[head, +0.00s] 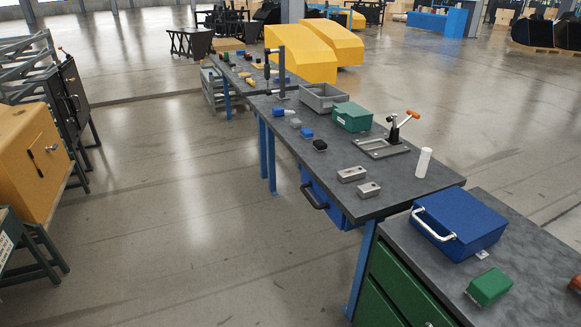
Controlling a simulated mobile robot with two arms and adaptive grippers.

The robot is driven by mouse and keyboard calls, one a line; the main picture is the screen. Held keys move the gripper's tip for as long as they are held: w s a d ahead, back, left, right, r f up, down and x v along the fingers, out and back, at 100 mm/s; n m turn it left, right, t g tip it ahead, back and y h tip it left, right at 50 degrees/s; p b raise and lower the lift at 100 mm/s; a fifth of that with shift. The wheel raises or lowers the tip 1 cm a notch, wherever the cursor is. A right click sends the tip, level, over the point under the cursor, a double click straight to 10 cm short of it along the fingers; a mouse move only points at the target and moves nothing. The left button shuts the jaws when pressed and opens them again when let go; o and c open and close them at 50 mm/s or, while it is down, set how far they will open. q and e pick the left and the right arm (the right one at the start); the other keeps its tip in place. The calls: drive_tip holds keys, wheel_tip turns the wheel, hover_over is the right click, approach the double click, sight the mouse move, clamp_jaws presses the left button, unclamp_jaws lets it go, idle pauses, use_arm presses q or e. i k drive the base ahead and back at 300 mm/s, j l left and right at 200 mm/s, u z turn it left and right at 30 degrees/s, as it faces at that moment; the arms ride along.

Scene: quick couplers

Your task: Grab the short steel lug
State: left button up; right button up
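Two small steel blocks lie near the front edge of the dark grey workbench top (425,178) in the head view. The nearer one, the short steel lug (369,190), looks the shorter of the two and has a dark hole in its top. The longer steel lug (352,174) lies just behind it and slightly left, with a small gap between them. Both rest flat on the bench with nothing on top of them. Neither of my grippers shows in this view.
Behind the lugs are a grey frame with an orange-handled clamp (398,128), a green box (352,117), a grey bin (324,97) and small blue and black parts. A white cylinder (423,162) stands right. A blue case (460,222) sits on the nearer cabinet. Floor at left is open.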

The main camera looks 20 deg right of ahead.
sight(369, 190)
drive_tip(key=i+j, duration=0.1)
drive_tip(key=i, duration=0.75)
drive_tip(key=i+j, duration=0.15)
drive_tip(key=i, duration=0.75)
drive_tip(key=i+z, duration=0.25)
drive_tip(key=z, duration=0.2)
drive_tip(key=i+j+z, duration=0.1)
drive_tip(key=i+z, duration=0.2)
drive_tip(key=z, duration=0.15)
drive_tip(key=i+j+z, duration=0.2)
drive_tip(key=z, duration=0.25)
drive_tip(key=i+j+z, duration=0.25)
drive_tip(key=z, duration=0.2)
